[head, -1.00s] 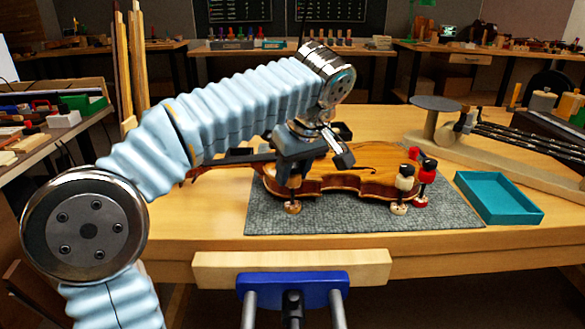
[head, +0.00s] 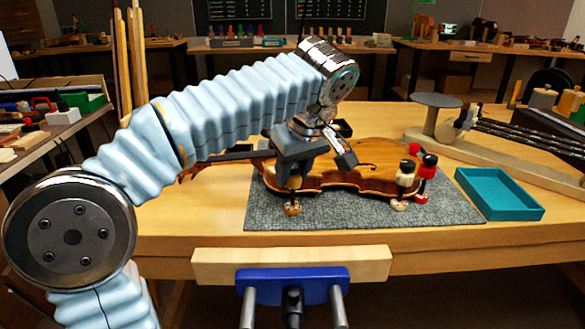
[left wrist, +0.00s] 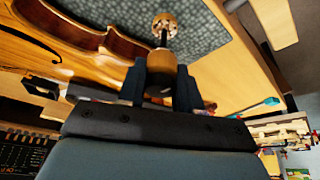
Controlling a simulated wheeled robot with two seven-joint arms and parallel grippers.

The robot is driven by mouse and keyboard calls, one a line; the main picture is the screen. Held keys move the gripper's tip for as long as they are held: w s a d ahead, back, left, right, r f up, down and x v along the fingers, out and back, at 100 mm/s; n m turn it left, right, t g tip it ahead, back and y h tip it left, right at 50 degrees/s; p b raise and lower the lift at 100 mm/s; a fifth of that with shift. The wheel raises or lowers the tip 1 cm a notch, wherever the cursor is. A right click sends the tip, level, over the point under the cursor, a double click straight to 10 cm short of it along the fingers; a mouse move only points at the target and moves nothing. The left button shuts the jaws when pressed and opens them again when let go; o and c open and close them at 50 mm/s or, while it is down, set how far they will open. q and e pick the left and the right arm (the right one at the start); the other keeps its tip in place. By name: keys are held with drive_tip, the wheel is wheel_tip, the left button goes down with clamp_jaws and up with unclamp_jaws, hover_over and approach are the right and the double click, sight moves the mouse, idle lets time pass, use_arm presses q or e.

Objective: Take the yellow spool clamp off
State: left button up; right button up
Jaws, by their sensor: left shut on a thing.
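The violin body (head: 345,176) lies on a grey mat (head: 345,217) on the bench. My left gripper (head: 293,176) is at its near left edge, pointing down, shut on the yellow spool clamp (head: 292,208). The clamp's round lower end shows below the fingers. In the left wrist view the fingers (left wrist: 160,84) hold the clamp's upper spool, and its shaft and pale lower spool (left wrist: 164,24) stand beside the violin's edge. I cannot tell whether the clamp still touches the violin. My right gripper is not in view.
A white-and-black clamp (head: 404,178) and a red-and-black clamp (head: 426,172) stand at the violin's right end. An empty teal tray (head: 498,207) lies right of the mat. A wooden fixture with a round disc (head: 436,100) stands behind it. The bench's front strip is clear.

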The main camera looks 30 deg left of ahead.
use_arm(q)
drive_tip(key=shift+s+d, duration=0.25)
drive_tip(key=shift+s, duration=0.1)
drive_tip(key=shift+r, duration=0.1)
wheel_tip(320, 180, up, 2)
drive_tip(key=shift+r+p, duration=0.2)
drive_tip(key=shift+p, duration=1)
drive_tip(key=shift+r, duration=2.2)
